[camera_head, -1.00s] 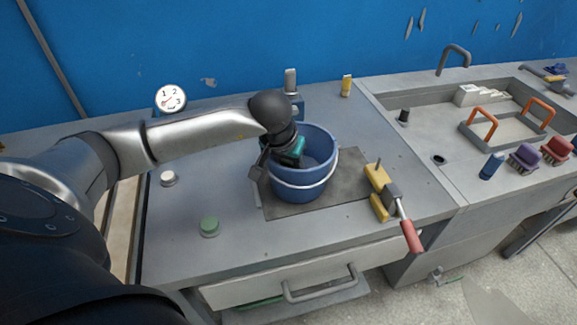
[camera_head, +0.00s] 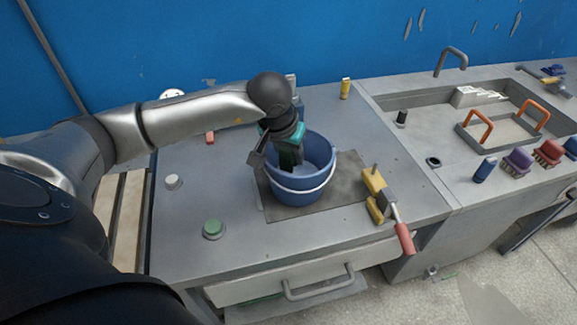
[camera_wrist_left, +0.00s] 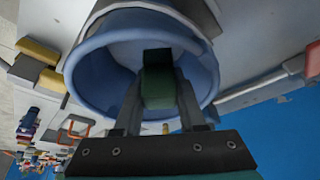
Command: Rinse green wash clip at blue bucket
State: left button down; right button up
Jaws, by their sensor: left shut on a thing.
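The blue bucket (camera_head: 300,186) stands upright on a dark mat on the bench, its pale handle across the front. My left gripper (camera_head: 291,163) points down at the bucket's mouth, toward its left back side. In the left wrist view its two fingers (camera_wrist_left: 158,98) are shut on the green wash clip (camera_wrist_left: 157,72), a dark green block, with the inside of the bucket (camera_wrist_left: 88,80) beyond. Pale grey-blue shows in the bucket. Whether the clip touches the contents cannot be told. My right gripper is not in view.
A yellow clamp with red handle (camera_head: 404,238) lies right of the mat (camera_head: 345,184). A green button (camera_head: 213,229) and white knob (camera_head: 173,182) are at left. The sink (camera_head: 470,105), a blue cylinder (camera_head: 484,170) and several brushes are at right.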

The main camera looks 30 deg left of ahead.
pick_arm(q)
jog(key=shift+r+p, duration=2.6)
jog(key=shift+r, duration=1.75)
jog(key=shift+r, duration=0.1)
jog(key=shift+r+p, duration=1.2)
jog(key=shift+r, duration=0.75)
jog(key=shift+f, duration=0.1)
